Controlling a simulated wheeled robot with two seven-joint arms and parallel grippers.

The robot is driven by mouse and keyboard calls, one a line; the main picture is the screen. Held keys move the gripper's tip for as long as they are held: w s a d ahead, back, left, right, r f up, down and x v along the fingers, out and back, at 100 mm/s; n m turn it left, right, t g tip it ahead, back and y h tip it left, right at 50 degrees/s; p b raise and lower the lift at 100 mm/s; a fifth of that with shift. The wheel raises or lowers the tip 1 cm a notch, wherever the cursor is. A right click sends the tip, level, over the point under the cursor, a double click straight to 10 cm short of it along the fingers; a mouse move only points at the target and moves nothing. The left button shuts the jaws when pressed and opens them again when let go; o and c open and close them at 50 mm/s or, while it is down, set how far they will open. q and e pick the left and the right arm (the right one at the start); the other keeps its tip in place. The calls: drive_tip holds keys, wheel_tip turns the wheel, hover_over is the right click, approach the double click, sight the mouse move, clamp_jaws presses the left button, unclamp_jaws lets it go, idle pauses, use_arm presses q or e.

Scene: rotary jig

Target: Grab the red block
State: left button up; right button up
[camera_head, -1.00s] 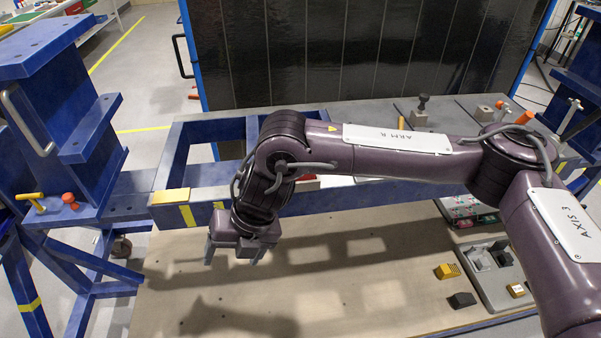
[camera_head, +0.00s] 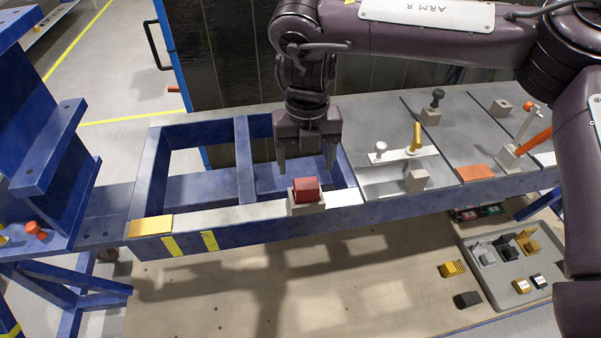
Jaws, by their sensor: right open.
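The red block (camera_head: 306,189) sits in a small grey-beige holder (camera_head: 307,206) on the front rail of the blue frame (camera_head: 250,237). My right gripper (camera_head: 306,167) points down just above and behind the block. Its two fingers are spread apart and hold nothing. The left finger hangs to the left of the block and the right finger to its right, seemingly higher than the block; exact depth is hard to tell. My left gripper is not in view.
To the right, the grey table top (camera_head: 385,183) carries a yellow-handled toggle clamp (camera_head: 416,138) and small blocks. A grey tray (camera_head: 510,270) with small parts lies at lower right. A blue post (camera_head: 45,150) stands at left. The lower board (camera_head: 220,300) is mostly clear.

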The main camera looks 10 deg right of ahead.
sight(307, 183)
drive_tip(key=shift+w+f, duration=0.15)
drive_tip(key=shift+f, duration=0.05)
drive_tip(key=shift+d+f, duration=0.1)
drive_tip(key=shift+f, duration=0.3)
drive_tip(key=shift+s+f+p, duration=0.2)
drive_tip(key=shift+s+f, duration=0.05)
drive_tip(key=shift+f, duration=0.3)
drive_tip(key=shift+s+f+p, duration=0.15)
drive_tip(key=shift+s+f, duration=0.05)
drive_tip(key=shift+f, duration=0.35)
wheel_tip(307, 183, down, 2)
drive_tip(key=shift+w+f+p, duration=0.15)
drive_tip(key=shift+f+p, duration=0.1)
drive_tip(key=shift+p, duration=0.35)
drive_tip(key=shift+f, duration=0.7)
drive_tip(key=c, duration=0.9)
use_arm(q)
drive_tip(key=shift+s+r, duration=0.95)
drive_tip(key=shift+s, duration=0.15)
use_arm(e)
drive_tip(key=c, duration=0.4)
drive_tip(key=shift+w, duration=0.1)
